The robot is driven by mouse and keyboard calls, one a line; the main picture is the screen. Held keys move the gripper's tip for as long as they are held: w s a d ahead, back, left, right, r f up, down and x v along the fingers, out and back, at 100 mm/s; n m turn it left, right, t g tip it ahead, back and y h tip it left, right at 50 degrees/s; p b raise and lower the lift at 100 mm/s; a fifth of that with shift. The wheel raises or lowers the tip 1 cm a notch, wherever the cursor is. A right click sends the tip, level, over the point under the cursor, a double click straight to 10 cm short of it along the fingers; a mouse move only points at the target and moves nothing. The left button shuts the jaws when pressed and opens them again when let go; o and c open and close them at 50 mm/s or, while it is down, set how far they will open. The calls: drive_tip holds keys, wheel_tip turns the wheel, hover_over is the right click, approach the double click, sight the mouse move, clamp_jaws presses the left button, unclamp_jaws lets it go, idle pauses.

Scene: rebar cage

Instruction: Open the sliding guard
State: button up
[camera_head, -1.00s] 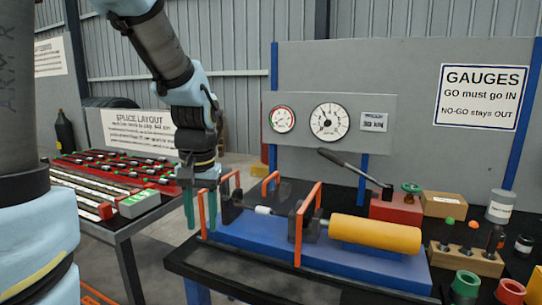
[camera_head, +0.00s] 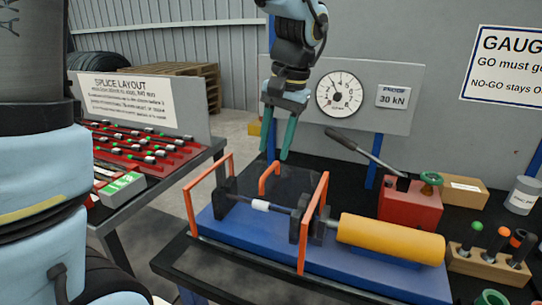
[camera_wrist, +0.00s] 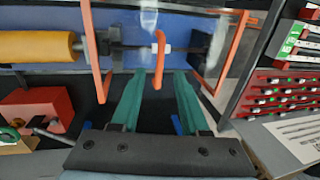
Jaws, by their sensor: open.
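The sliding guard is a clear panel (camera_head: 292,186) between orange end frames on the blue test bed. Its small orange handle (camera_head: 268,176) stands at the back side. The handle also shows upright in the wrist view (camera_wrist: 159,58). My gripper (camera_head: 277,154) is open and empty, fingers pointing down, close above and behind the handle. In the wrist view, my teal fingertips (camera_wrist: 157,75) lie either side of the handle's line, with the handle's lower end near the gap between them. I cannot tell whether they touch it.
The orange end frames (camera_head: 192,210) rise beside the guard. A yellow cylinder (camera_head: 390,240) lies at the right of the bed. A red pump (camera_head: 408,208) with a long lever stands behind it. The gauge panel (camera_head: 360,70) is close behind my gripper.

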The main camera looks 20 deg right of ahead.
sight(269, 169)
drive_tip(key=shift+w+a+f+p, duration=0.15)
drive_tip(key=shift+a+f+p, duration=0.05)
drive_tip(key=shift+f, duration=0.9)
drive_tip(key=shift+w+a+f+p, duration=0.15)
drive_tip(key=shift+f, duration=0.95)
clamp_jaws()
